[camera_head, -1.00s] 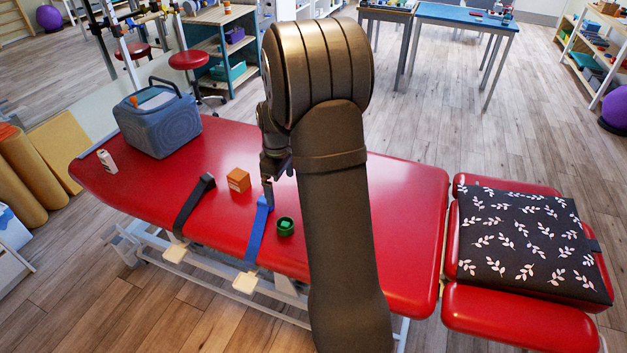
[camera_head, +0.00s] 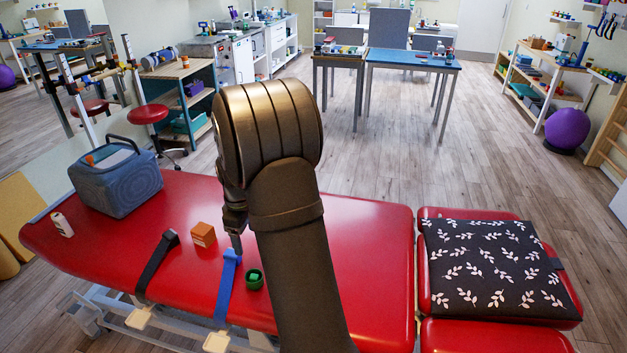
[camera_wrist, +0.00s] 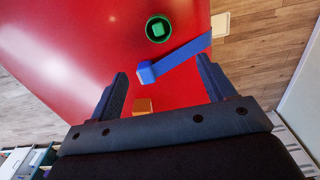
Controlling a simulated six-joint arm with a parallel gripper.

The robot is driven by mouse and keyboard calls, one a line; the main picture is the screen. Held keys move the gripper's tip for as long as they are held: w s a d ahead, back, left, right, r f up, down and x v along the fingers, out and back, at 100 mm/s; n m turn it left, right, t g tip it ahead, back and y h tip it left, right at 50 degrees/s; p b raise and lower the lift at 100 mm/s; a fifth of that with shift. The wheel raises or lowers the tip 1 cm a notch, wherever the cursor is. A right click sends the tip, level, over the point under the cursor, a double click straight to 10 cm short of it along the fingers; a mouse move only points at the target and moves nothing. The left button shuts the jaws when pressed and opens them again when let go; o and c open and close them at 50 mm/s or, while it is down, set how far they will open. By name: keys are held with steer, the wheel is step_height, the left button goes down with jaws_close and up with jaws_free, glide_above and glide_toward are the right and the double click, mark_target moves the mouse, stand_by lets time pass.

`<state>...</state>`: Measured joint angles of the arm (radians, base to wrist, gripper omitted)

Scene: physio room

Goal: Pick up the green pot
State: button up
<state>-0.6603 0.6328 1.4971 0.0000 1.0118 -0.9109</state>
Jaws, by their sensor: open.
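The green pot (camera_head: 254,279) stands on the red treatment table near its front edge, just right of the blue strap. It is small and round, dark green outside with a brighter green piece inside. In the wrist view the green pot (camera_wrist: 158,29) shows near the top, beyond the fingertips. My gripper (camera_wrist: 160,80) is open and empty above the table, its two fingers spread with the end of the blue strap (camera_wrist: 180,58) in view between and beyond them. In the head view my gripper (camera_head: 236,245) is partly hidden by my arm, left of and behind the pot.
An orange box (camera_head: 203,234) and a black strap (camera_head: 158,262) lie left of the blue strap on the red table (camera_head: 370,260). A leaf-patterned cushion (camera_head: 495,270) lies at the right.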

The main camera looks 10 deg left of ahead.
step_height(320, 180, down, 18)
steer(key=m, duration=0.3)
steer(key=shift+w+m, duration=0.15)
steer(key=shift+m, duration=0.25)
stand_by(0.4)
steer(key=c, duration=1.1)
